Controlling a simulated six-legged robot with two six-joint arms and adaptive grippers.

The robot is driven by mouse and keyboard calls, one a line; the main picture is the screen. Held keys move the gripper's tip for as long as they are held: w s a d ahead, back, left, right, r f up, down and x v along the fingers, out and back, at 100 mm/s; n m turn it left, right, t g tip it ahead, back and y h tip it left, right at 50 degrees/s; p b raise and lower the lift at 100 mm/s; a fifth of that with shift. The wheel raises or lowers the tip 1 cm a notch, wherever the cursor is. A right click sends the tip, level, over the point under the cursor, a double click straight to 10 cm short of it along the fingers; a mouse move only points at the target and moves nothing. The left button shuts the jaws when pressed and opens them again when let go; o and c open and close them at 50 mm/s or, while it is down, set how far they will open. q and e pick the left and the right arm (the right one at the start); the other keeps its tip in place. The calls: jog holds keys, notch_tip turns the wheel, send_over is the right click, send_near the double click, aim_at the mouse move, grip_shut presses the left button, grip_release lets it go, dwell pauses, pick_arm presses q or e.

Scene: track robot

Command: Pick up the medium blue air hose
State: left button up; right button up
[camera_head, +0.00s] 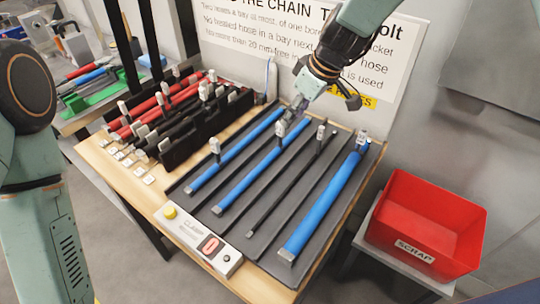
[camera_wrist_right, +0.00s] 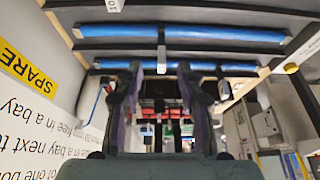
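Three blue air hoses lie side by side on the dark grooved rack (camera_head: 255,222). The right hose (camera_head: 325,205) is clearly the thickest. The left hose (camera_head: 236,153) and the middle hose (camera_head: 262,167) look thinner; I cannot tell which is the medium one. My right gripper (camera_head: 291,116) is above the far ends of these two hoses. In the right wrist view my right gripper (camera_wrist_right: 158,95) has its fingers spread, with nothing between them. A blue hose (camera_wrist_right: 190,33) crosses the top there, and another (camera_wrist_right: 225,66) lies lower. My left arm shows, but its gripper is out of view.
Red and black hoses (camera_head: 180,112) fill the bays to the left. A red scrap bin (camera_head: 425,225) stands at right. A clamp box (camera_head: 198,238) with a yellow button sits at the front edge. A sign (camera_head: 255,45) stands behind the rack.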

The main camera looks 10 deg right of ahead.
aim_at(280, 125)
jog(key=a+f, duration=0.1)
jog(key=w+f, duration=0.1)
jog(key=a, duration=0.1)
jog(key=shift+w+a+f, duration=0.25)
jog(key=shift+a+f, duration=0.05)
jog(key=shift+f, duration=0.1)
jog(key=f, duration=0.1)
jog(key=w+f, duration=0.1)
jog(key=shift+d+f, duration=0.15)
jog(key=shift+f, duration=0.15)
jog(key=shift+s+a+r, duration=0.15)
jog(key=shift+a, duration=0.3)
jog(key=shift+d, duration=0.35)
jog(key=c, duration=0.6)
jog(key=shift+a, duration=0.3)
grip_shut()
jog(key=shift+w+d, duration=0.2)
